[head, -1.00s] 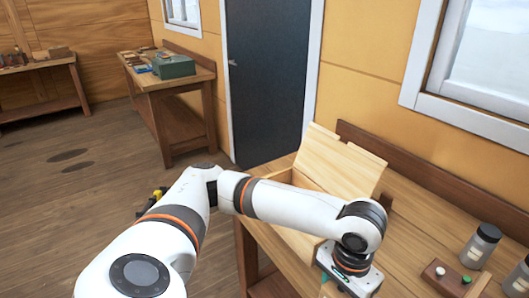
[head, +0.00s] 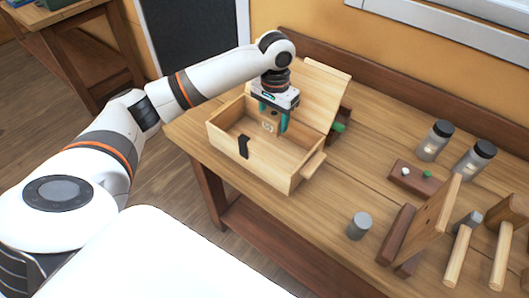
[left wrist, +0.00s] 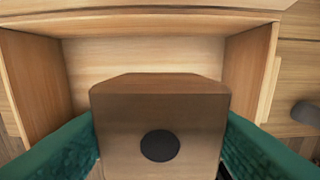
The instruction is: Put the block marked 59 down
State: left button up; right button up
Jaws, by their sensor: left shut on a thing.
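My left gripper (head: 272,120) has its teal fingers closed on a wooden block (head: 267,128). The block also shows in the left wrist view (left wrist: 160,100), between both fingers, with a dark round spot on its near face. A small dark mark shows on it in the head view, but I cannot read a number. Gripper and block are over or inside an open, pale wooden box (head: 277,171), toward its back. I cannot tell whether the block touches the box floor. The box's lid (head: 312,92) stands raised behind. My right gripper is not in view.
The box stands on a wooden bench (head: 340,190). Bench space between box and cylinder is clear.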

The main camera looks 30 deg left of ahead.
pick_arm(q)
notch_tip(320, 180, down, 11)
jog(key=shift+a+r+p, duration=0.1)
jog(key=shift+p, duration=0.55)
jog(key=o, duration=1)
notch_tip(320, 180, up, 12)
jog(key=shift+r+b, duration=0.1)
jog(key=shift+b, duration=0.4)
